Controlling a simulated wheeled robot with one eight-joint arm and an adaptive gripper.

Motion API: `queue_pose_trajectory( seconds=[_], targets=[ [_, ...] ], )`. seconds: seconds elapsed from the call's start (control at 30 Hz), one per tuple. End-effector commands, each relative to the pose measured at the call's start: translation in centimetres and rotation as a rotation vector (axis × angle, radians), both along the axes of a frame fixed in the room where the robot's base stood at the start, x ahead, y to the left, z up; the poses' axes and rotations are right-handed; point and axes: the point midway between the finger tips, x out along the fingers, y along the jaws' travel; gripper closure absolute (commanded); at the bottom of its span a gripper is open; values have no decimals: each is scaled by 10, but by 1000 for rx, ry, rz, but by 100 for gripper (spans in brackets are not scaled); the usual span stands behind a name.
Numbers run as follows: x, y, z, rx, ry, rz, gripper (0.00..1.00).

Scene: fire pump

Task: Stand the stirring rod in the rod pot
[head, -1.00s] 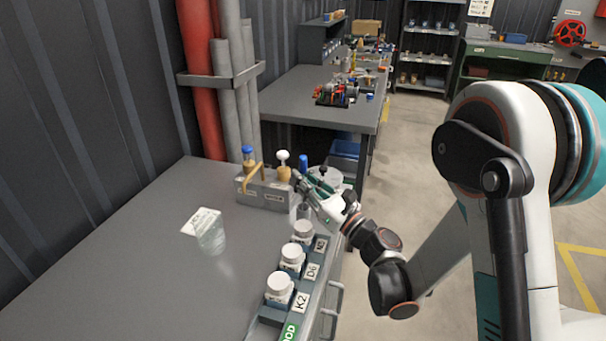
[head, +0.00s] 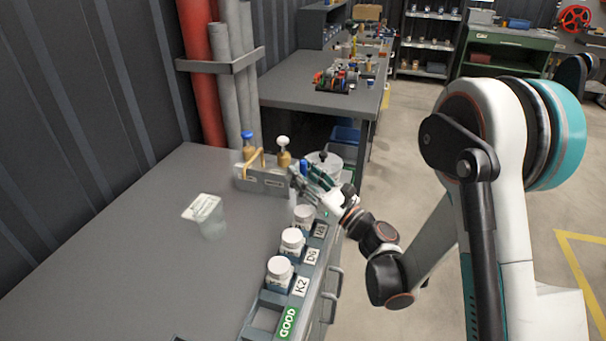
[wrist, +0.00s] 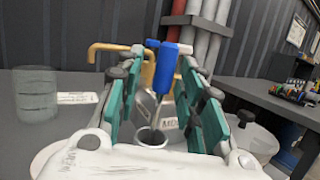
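The stirring rod, with a blue handle (wrist: 163,68), stands slightly tilted in the wrist view. Its thin dark stem goes down into the mouth of a small grey metal pot (wrist: 148,137). In the head view its blue top (head: 303,168) shows just above my gripper (head: 304,182). My gripper's teal fingers (wrist: 163,82) stand on either side of the handle, with visible gaps, so it looks open around the rod. In the head view the fingers mostly hide the pot.
A grey rack (head: 262,181) with blue-topped and white-topped amber items stands close left of my gripper. White jars (head: 292,240) line a tray at the bench edge. A clear beaker (head: 211,222) stands left; a clear round container (wrist: 251,139) is right of the fingers.

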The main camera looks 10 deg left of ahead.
Motion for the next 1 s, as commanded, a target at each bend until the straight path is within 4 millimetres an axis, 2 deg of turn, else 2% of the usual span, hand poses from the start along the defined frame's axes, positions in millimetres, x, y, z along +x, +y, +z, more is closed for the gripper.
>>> queue_pose_trajectory(
  seconds=[0.37,0.57,0.8,1.0],
  targets=[
    [0,0,6,0,0,0,64],
    [-1,0,30,0,0,0,64],
    [0,0,68,0,0,0,64],
    [0,0,90,0,0,0,64]
  ],
)
